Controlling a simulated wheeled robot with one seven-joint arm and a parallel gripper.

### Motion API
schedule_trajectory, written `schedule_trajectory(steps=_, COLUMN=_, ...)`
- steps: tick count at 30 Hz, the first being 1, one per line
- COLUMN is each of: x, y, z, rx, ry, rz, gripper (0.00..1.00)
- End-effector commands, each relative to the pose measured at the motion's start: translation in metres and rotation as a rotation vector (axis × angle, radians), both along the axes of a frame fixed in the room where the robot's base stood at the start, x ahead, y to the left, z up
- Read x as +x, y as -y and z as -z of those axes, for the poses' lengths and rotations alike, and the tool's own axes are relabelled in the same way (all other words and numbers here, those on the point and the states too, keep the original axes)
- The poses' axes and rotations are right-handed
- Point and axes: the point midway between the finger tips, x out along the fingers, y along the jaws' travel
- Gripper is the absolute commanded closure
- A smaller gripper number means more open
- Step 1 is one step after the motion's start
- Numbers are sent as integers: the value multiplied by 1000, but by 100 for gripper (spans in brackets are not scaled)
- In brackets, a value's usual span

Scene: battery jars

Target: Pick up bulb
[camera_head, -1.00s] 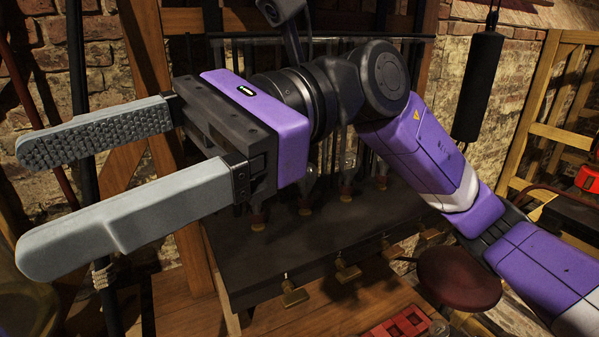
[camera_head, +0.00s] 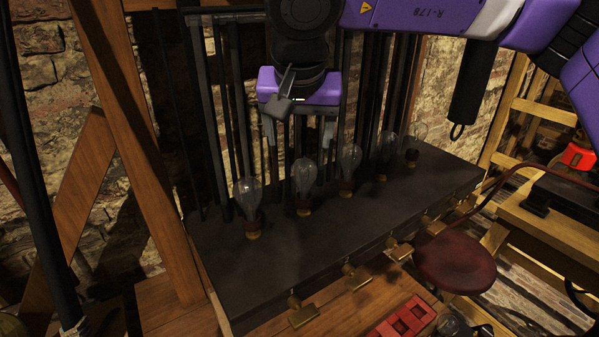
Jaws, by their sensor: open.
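Several clear glass bulbs with brass and red bases stand upright in a row on a dark shelf (camera_head: 330,235). They are the leftmost bulb (camera_head: 247,203), the second bulb (camera_head: 305,185), the middle bulb (camera_head: 347,168), the fourth bulb (camera_head: 385,155) and the far right bulb (camera_head: 415,140). My gripper (camera_head: 300,138) is open and points down, behind and above the second and middle bulbs. Its grey fingers are apart, with no bulb seen held between them. The fingertips are partly hard to see against the dark bars.
Dark vertical bars (camera_head: 213,110) stand behind the bulbs. Brass fittings (camera_head: 356,277) line the shelf's front edge. A red stool seat (camera_head: 455,262) and a red tray (camera_head: 402,320) are at front right. A wooden post (camera_head: 135,150) stands left.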

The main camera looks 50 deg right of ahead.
Motion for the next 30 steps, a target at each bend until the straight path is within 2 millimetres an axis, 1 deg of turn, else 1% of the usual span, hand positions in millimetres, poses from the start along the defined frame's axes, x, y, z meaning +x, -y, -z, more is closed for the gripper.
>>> schedule_trajectory(steps=4, x=-1, y=4, z=5, rx=-22, ry=-28, rz=-33, gripper=27)
schedule_trajectory(steps=13, x=6, y=16, z=31, rx=-19, ry=-27, rz=-34, gripper=27)
schedule_trajectory(steps=18, x=10, y=28, z=53, rx=-16, ry=-28, rz=-34, gripper=27)
schedule_trajectory(steps=21, x=14, y=32, z=63, rx=-16, ry=-27, rz=-35, gripper=27)
schedule_trajectory(steps=24, x=16, y=34, z=68, rx=-17, ry=-26, rz=-36, gripper=27)
schedule_trajectory(steps=30, x=17, y=35, z=68, rx=-18, ry=-26, rz=-36, gripper=27)
